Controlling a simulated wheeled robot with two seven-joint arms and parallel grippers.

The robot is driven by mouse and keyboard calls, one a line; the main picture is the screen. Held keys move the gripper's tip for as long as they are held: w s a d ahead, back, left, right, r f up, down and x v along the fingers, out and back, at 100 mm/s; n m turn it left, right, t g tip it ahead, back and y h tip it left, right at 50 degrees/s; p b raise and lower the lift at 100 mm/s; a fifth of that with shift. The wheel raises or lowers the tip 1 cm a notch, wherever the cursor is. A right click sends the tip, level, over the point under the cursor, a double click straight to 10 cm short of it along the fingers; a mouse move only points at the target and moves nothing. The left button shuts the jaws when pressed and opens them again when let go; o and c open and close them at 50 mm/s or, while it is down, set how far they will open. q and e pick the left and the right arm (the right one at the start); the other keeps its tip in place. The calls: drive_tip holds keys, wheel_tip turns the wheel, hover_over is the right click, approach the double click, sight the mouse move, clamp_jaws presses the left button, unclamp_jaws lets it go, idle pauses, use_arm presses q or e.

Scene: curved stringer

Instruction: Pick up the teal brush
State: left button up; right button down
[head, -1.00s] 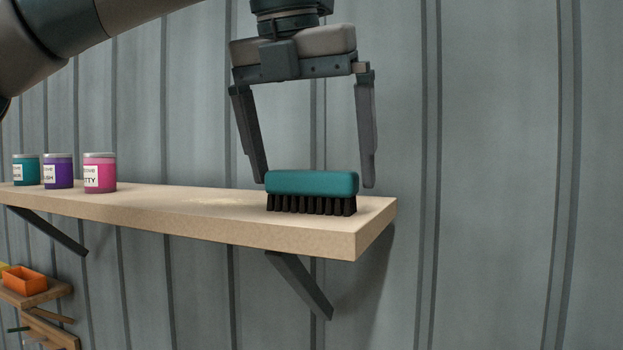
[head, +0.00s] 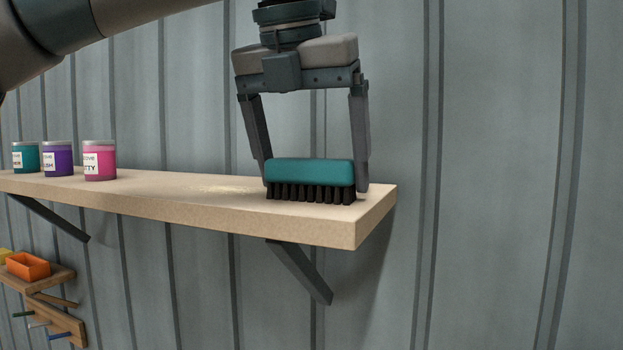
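The teal brush (head: 309,172) lies bristles down on the wooden shelf (head: 190,207), near its right end, in the head view. Its black bristles touch the shelf top. My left gripper (head: 314,186) points down over it, with one finger against each short end of the brush. The fingers look shut on the brush. The tip of the left finger is partly hidden by the brush. My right gripper is not in view.
A teal jar (head: 26,158), a purple jar (head: 58,160) and a pink jar (head: 99,161) stand at the shelf's left. A bracket (head: 301,272) supports the shelf. An orange box (head: 28,267) sits on a small lower rack. The grey wall (head: 500,180) is close behind.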

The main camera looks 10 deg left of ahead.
sight(312, 159)
use_arm(q)
drive_tip(key=shift+r, duration=0.15)
drive_tip(key=shift+r+b, duration=0.5)
drive_tip(key=shift+r, duration=0.4)
drive_tip(key=shift+r+b, duration=0.6)
drive_tip(key=shift+r, duration=3.35)
drive_tip(key=shift+o, duration=1.4)
drive_tip(key=shift+c, duration=0.5)
